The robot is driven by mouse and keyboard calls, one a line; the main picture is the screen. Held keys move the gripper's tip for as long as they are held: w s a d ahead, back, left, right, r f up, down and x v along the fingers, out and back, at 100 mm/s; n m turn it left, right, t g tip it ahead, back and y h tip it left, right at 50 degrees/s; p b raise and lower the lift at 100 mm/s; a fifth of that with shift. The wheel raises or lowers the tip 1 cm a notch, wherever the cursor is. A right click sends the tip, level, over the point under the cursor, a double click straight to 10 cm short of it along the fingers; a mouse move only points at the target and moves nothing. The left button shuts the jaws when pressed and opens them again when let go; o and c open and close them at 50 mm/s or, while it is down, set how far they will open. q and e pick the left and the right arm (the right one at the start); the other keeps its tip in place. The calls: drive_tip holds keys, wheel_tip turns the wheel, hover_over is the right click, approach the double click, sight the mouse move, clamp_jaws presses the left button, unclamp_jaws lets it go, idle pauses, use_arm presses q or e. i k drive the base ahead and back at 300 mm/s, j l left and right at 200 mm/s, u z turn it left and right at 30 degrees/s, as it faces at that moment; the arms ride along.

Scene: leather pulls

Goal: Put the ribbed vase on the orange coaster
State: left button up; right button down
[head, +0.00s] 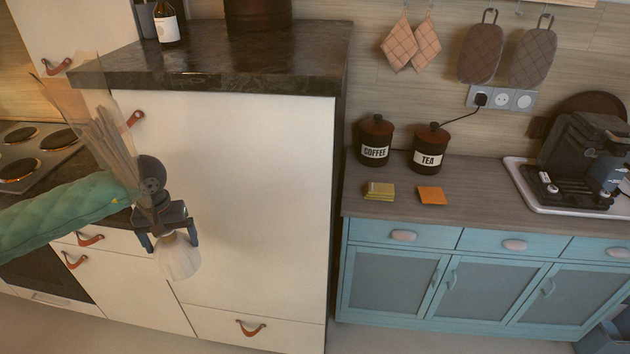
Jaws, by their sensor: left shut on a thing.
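The ribbed vase (178,259) is whitish and rounded, with ribs down its side. My left gripper (169,238) is shut on it, with one finger on each side of its upper part. The gripper holds it in the air in front of the pale cabinet fronts. The orange coaster (431,195) is a small flat square on the wooden counter at the right, well away from the vase. Nothing stands on the coaster. My right gripper is not in view.
A yellowish square stack (379,191) lies left of the coaster. Coffee (374,141) and tea (429,150) canisters stand behind. A coffee machine (583,158) sits on a tray at right. A tall white cabinet (258,200) with a dark top stands between vase and counter.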

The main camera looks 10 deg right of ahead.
sight(432, 195)
drive_tip(key=l+u, duration=0.15)
drive_tip(key=u, duration=0.3)
drive_tip(key=k+l+u, duration=0.1)
drive_tip(key=u, duration=0.3)
drive_tip(key=k+l+u, duration=0.1)
drive_tip(key=u, duration=0.35)
drive_tip(key=k+u, duration=0.1)
drive_tip(key=u, duration=0.35)
drive_tip(key=z, duration=0.5)
drive_tip(key=k+l+z, duration=0.1)
drive_tip(key=z, duration=0.4)
drive_tip(key=k+z, duration=0.1)
drive_tip(key=z, duration=0.4)
drive_tip(key=l+z, duration=0.15)
drive_tip(key=z, duration=0.35)
drive_tip(key=l+z, duration=0.1)
drive_tip(key=z, duration=0.4)
drive_tip(key=l+z, duration=0.1)
drive_tip(key=z, duration=0.4)
